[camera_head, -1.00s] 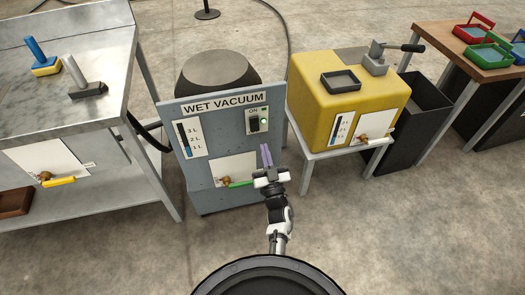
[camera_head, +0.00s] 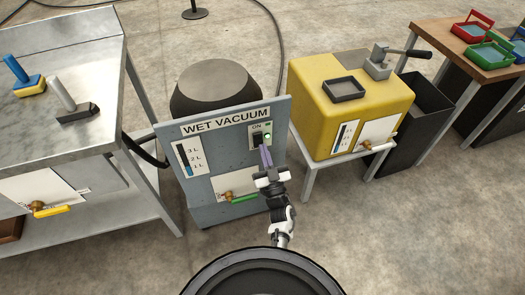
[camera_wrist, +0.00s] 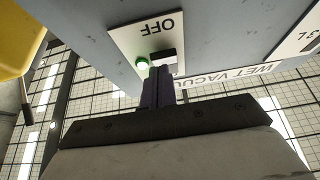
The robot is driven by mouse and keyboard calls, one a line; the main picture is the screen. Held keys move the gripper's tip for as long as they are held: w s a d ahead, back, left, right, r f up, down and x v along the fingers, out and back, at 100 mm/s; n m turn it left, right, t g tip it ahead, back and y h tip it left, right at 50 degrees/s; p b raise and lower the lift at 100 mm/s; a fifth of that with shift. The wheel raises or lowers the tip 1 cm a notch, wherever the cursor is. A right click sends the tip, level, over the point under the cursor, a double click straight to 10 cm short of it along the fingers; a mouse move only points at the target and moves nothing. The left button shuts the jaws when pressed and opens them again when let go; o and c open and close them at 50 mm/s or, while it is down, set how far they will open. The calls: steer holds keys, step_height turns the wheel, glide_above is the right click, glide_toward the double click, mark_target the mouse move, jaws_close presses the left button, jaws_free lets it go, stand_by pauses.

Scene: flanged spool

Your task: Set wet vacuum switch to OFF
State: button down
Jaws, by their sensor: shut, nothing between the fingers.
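The wet vacuum (camera_head: 213,165) is a grey-blue panel with a dark drum behind it. Its switch (camera_head: 257,141) is dark, on a pale plate marked ON at the top, with a lit green lamp (camera_head: 268,136) beside it. My gripper (camera_head: 266,156) is shut and empty, its purple fingers at the lower part of the switch plate, partly covering it. In the wrist view the shut fingertips (camera_wrist: 158,76) are right by the dark switch (camera_wrist: 164,55) and the green lamp (camera_wrist: 142,63); the word OFF shows inverted. I cannot tell whether they touch the switch.
A valve with a green handle (camera_head: 243,198) is low on the panel. A yellow machine (camera_head: 313,119) on a stand is close on the right. A metal bench (camera_head: 110,68) with blue and grey handled tools stands left. The floor between is clear.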

steer(key=shift+f+b, duration=0.15)
steer(key=shift+b, duration=0.15)
steer(key=shift+t, duration=0.5)
steer(key=r, duration=0.6)
steer(key=r+p, duration=0.1)
steer(key=r, duration=0.6)
steer(key=r+p, duration=0.1)
steer(key=r, duration=0.5)
steer(key=shift+w+a+r, duration=0.15)
steer(key=shift+w+r, duration=0.25)
